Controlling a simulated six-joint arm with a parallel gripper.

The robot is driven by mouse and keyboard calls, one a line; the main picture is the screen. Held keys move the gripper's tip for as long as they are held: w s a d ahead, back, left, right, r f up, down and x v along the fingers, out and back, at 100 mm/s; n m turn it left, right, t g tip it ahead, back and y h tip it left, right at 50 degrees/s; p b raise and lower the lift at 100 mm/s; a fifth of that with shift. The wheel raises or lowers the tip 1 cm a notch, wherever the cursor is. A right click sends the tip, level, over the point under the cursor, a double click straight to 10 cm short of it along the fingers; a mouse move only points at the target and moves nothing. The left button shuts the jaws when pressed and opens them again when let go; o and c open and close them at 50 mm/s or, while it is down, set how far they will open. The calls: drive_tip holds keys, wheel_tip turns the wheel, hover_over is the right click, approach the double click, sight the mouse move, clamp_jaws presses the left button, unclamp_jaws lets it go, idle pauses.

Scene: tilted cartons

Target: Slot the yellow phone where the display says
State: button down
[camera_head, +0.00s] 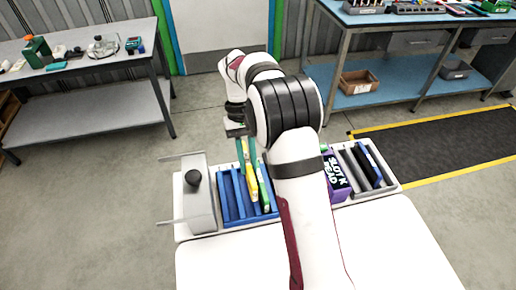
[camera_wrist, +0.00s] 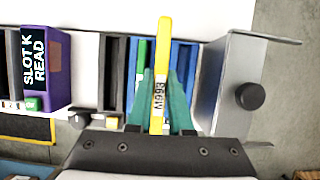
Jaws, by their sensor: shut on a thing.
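My gripper (camera_wrist: 160,84) has two teal fingers shut on the yellow phone (camera_wrist: 161,45), one on each side. The phone is a thin yellow slab standing on edge, with "M993" on the edge facing the wrist camera. In the head view the phone (camera_head: 251,187) hangs upright below my gripper (camera_head: 246,152), over the blue slotted rack (camera_head: 226,206). I cannot tell whether its lower end is inside a slot or above it. The purple display (camera_head: 336,176) reads "SLOT K READ"; the wrist view also shows it (camera_wrist: 57,70). Slot letters are not readable.
A green and white slab (camera_head: 265,191) stands in the blue rack, close right of the phone. A grey block with a black knob (camera_head: 194,178) and rods stands left of the rack. A grey rack (camera_head: 389,180) with dark slabs is at right. My arm hides the middle.

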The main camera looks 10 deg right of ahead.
drive_tip(key=shift+w+a+f, duration=0.15)
drive_tip(key=shift+f, duration=1.45)
drive_tip(key=shift+w+a+f, duration=0.15)
drive_tip(key=shift+a+f, duration=0.05)
drive_tip(key=shift+f, duration=1.35)
drive_tip(key=shift+w+a+f, duration=0.15)
drive_tip(key=shift+f, duration=1.45)
drive_tip(key=shift+f, duration=0.25)
drive_tip(key=c, duration=0.8)
unclamp_jaws()
drive_tip(key=shift+o, duration=0.2)
drive_tip(key=v, duration=1.5)
drive_tip(key=shift+r, duration=0.4)
